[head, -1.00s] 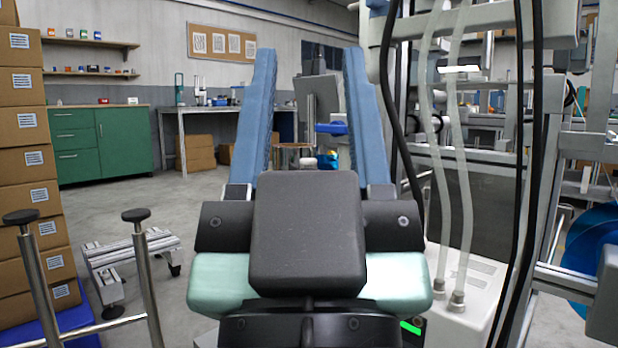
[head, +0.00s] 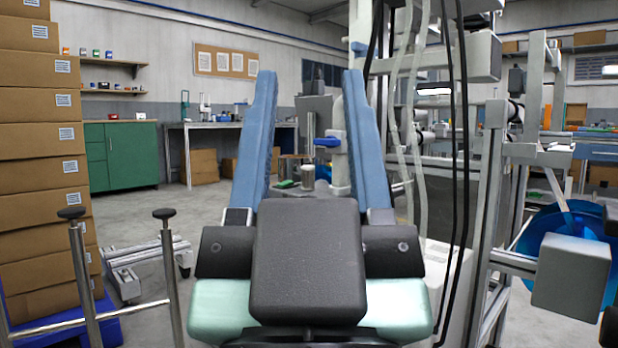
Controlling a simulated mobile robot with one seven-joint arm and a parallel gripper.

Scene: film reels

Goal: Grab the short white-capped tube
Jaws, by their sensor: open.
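My gripper (head: 309,75) is open, its two long blue fingers pointing ahead, wide apart and with nothing held between them. Between the fingers, farther off, a small surface carries a short metallic cylinder (head: 307,176) and a green item (head: 285,184). My dark wrist block hides the lower part of that area. I cannot make out a short white-capped tube for certain; the small items there are too far and too small to tell.
A tall stack of cardboard boxes (head: 40,170) stands at left, with metal posts (head: 90,270) in front. Hoses and metal frames (head: 490,200) crowd the right, near a blue reel (head: 570,255). A green cabinet (head: 122,157) and workbench (head: 215,125) stand behind. Grey floor is open at left centre.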

